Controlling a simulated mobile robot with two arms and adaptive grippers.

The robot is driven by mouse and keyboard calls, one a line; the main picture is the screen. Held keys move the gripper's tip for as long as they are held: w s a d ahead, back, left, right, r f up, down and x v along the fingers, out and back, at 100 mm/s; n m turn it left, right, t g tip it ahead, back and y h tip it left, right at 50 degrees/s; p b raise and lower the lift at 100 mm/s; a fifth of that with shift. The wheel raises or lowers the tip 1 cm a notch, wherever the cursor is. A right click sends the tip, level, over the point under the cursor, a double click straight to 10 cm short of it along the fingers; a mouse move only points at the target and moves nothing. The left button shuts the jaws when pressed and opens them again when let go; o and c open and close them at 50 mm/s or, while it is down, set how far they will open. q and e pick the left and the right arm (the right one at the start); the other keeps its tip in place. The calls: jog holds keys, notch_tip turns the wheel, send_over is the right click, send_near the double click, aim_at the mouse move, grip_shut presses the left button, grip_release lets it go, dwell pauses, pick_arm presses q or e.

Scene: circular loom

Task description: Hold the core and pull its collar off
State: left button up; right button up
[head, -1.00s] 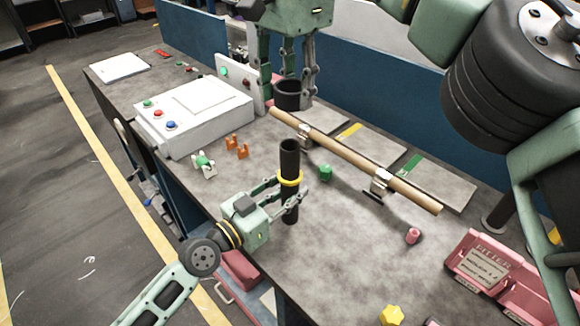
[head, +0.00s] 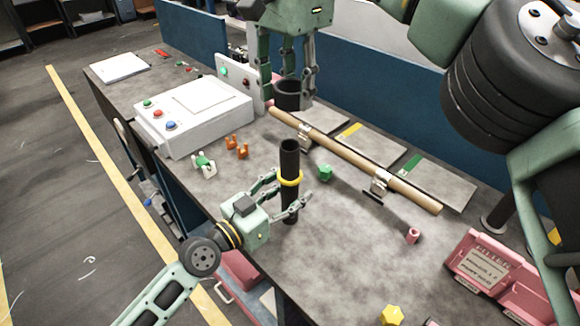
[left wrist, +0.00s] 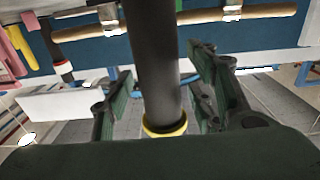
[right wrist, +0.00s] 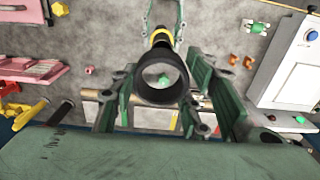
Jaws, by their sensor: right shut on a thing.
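The core is a black tube (head: 290,158) standing upright near the bench's front edge, with a yellow band (head: 289,179) around its middle. My left gripper (head: 287,198) has its fingers on either side of the tube; the left wrist view shows gaps between the fingers and the core (left wrist: 155,60). The collar, a wider short black ring (head: 287,96), hangs above and behind the core, apart from it. My right gripper (head: 290,86) is shut on the collar, whose open bore (right wrist: 162,80) faces the right wrist camera. The core's lower end is partly hidden by the left gripper.
A wooden rod (head: 350,160) on metal clips lies across the bench behind the core. A green block (head: 325,172), orange clips (head: 237,147), a pink cylinder (head: 412,236) and a yellow knob (head: 391,315) lie around. A white control box (head: 195,115) is left, pink bins (head: 490,272) right.

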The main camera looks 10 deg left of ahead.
pick_arm(q)
jog(key=v, duration=1.2)
dwell(0.4)
